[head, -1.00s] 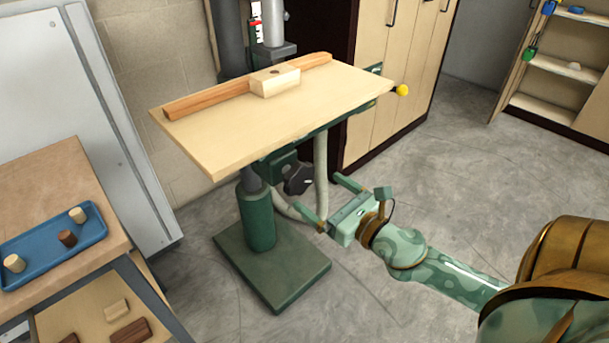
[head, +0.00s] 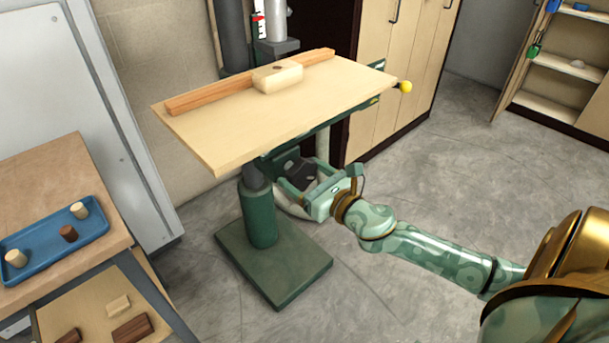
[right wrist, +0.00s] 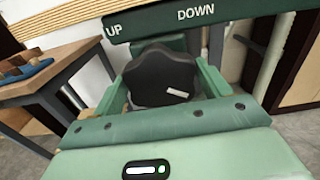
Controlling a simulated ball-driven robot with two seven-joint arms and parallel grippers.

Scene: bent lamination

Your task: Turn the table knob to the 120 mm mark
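The black lobed knob (head: 304,172) sits under the tilted wooden table (head: 230,130) of the green column machine. In the right wrist view the knob (right wrist: 160,76) shows face-on with a white mark at its lower right. My right gripper (head: 302,176) is open, with one finger on each side of the knob. I cannot tell whether the fingers touch it. A white scale strip (head: 261,30) with a red pointer (head: 257,17) shows at the top; its numbers are too small to read. My left gripper is not in view.
A green bar (right wrist: 200,20) marked UP and DOWN lies just above the knob. A fence (head: 190,101) and pale block (head: 278,76) lie on the table. A workbench with a blue tray (head: 50,258) stands at left. Floor at right is clear.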

